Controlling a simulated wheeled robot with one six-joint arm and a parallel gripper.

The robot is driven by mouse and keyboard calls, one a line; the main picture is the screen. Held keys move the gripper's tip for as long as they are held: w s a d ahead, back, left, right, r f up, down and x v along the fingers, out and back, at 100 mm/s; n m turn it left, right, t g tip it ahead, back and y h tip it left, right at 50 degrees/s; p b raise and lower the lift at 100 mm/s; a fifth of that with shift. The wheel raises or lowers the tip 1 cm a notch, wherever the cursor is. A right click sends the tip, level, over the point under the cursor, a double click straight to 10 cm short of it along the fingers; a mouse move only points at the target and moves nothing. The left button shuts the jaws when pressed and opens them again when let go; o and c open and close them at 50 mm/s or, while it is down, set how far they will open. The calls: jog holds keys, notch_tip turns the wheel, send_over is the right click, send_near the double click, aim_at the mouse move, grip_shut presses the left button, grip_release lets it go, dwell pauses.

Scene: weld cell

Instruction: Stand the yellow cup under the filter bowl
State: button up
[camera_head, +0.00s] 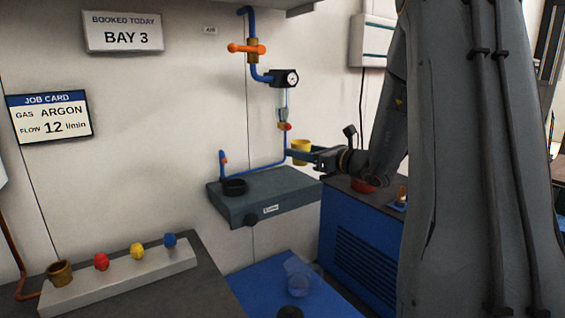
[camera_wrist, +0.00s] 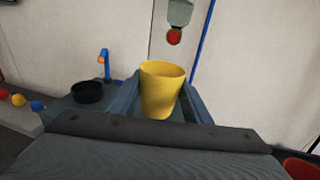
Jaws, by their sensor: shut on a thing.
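The yellow cup (camera_head: 301,146) is upright between the fingers of my gripper (camera_head: 298,155), which is shut on it. In the wrist view the cup (camera_wrist: 161,92) stands mouth up between the two grey fingers. The filter bowl (camera_head: 282,103) is a clear cylinder below a gauge on the wall, with a red drain knob at its bottom. In the head view the cup is lower and to the right of that knob. In the wrist view the filter bowl (camera_wrist: 180,12) and its knob show above and behind the cup, slightly to the right.
A grey wall shelf (camera_head: 262,196) carries a black round dish (camera_head: 235,187) beside a small blue tap (camera_head: 223,160). Blue pipe (camera_head: 262,166) runs along the wall behind the cup. A blue cabinet (camera_head: 350,245) with a red bowl (camera_head: 362,186) on top stands to the right.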

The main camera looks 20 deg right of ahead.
jog(key=w+p, duration=0.1)
jog(key=w, duration=0.2)
jog(key=w+a+f, duration=0.1)
jog(key=w, duration=0.2)
jog(key=w+a+f+p, duration=0.1)
jog(key=w, duration=0.2)
jog(key=shift+w+f+p, duration=0.15)
jog(key=shift+w+p, duration=0.1)
jog(key=shift+p, duration=0.1)
notch_tip(320, 180, down, 4)
jog(key=shift+f+p, duration=0.1)
jog(key=shift+p, duration=0.6)
jog(key=shift+w+f, duration=0.2)
jog(key=shift+f, duration=0.05)
jog(key=shift+f, duration=0.15)
jog(key=o, duration=1.1)
jog(key=shift+o, duration=0.2)
